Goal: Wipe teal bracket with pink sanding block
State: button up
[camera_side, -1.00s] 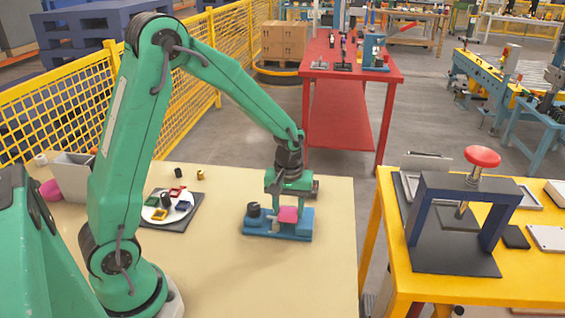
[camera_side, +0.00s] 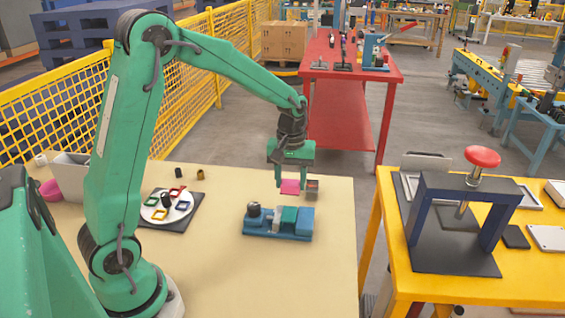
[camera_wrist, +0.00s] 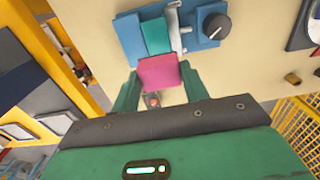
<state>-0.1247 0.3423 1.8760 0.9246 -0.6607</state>
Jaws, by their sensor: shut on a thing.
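My gripper (camera_side: 290,186) is shut on the pink sanding block (camera_side: 290,187). It holds the block in the air, above and behind the blue fixture (camera_side: 262,229). In the wrist view the pink block (camera_wrist: 159,72) sits between the two green fingers of my gripper (camera_wrist: 160,85). The teal bracket (camera_side: 289,219) sits on the right half of the blue fixture, beside a light metal clamp part. The wrist view also shows the teal bracket (camera_wrist: 155,35), apart from the block. A black knob (camera_side: 254,209) stands at the fixture's left end.
A white dial plate (camera_side: 155,214) with small coloured frames lies on a dark mat to the left. A grey bin (camera_side: 72,172) is at far left. The table's front area is clear.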

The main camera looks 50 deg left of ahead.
jog(key=shift+r, duration=1.15)
jog(key=shift+a, duration=0.1)
